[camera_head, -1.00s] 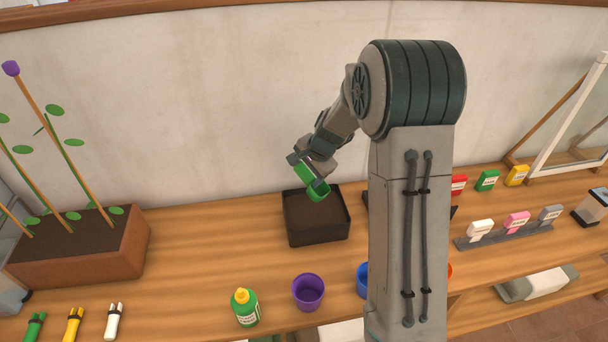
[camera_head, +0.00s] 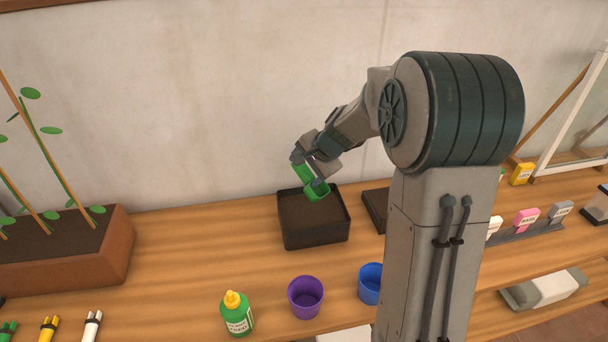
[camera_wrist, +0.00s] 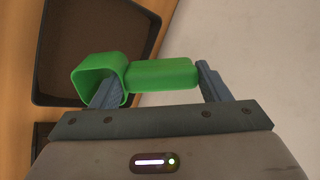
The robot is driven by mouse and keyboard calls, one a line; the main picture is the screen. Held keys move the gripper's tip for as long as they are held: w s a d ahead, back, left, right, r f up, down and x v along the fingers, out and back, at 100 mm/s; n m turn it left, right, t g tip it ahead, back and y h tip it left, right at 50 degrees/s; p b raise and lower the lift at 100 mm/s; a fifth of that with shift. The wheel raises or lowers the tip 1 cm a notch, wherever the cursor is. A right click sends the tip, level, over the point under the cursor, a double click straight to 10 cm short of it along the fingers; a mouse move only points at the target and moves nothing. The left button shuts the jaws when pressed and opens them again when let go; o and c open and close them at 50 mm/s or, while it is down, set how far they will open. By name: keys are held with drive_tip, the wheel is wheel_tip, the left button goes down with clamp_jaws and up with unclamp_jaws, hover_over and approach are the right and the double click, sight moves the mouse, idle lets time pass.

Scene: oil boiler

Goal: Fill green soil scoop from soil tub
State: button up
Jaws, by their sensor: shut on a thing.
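The green soil scoop (camera_head: 304,178) is held in my gripper (camera_head: 307,166) above the back right part of the soil tub. In the wrist view the scoop (camera_wrist: 160,74) lies crosswise between the two fingers of my gripper (camera_wrist: 158,88), with its hollow cup at the left end. I cannot see any soil in the cup. The soil tub (camera_head: 315,240) is a black square tray with dark brown soil (camera_head: 308,212) on the bench. Its black wall also shows in the wrist view (camera_wrist: 100,12), beyond the scoop. I cannot tell whether the scoop touches the soil.
A purple pot (camera_head: 305,297), a blue pot (camera_head: 370,284) and a green bottle (camera_head: 237,315) stand in front of the tub. A brown planter (camera_head: 110,255) is at left. A dark tray (camera_head: 376,207) sits right of the tub. The wall (camera_head: 200,110) rises behind.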

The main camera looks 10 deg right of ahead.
drive_tip(key=shift+s+d+f+t+y+b, duration=0.25)
drive_tip(key=shift+t+b, duration=0.25)
drive_tip(key=shift+b, duration=2.15)
drive_tip(key=shift+b, duration=0.35)
wheel_tip(320, 180, down, 6)
drive_tip(key=b, duration=0.5)
drive_tip(key=shift+a+r+b, duration=0.1)
drive_tip(key=shift+b, duration=0.2)
drive_tip(key=shift+r+p, duration=0.15)
drive_tip(key=shift+p, duration=0.85)
drive_tip(key=w+g+h+p, duration=0.1)
drive_tip(key=p, duration=0.7)
drive_tip(key=shift+w+a+g, duration=0.1)
drive_tip(key=shift+a+g, duration=0.3)
drive_tip(key=shift+p, duration=0.9)
drive_tip(key=shift+w+a+r+p, duration=0.1)
drive_tip(key=shift+w+p, duration=0.05)
drive_tip(key=shift+p, duration=0.6)
drive_tip(key=g+p, duration=0.1)
drive_tip(key=p, duration=0.3)
drive_tip(key=r+h+p, duration=0.1)
drive_tip(key=p, duration=0.3)
drive_tip(key=shift+w+a+g, duration=0.25)
drive_tip(key=shift+w+g, duration=0.15)
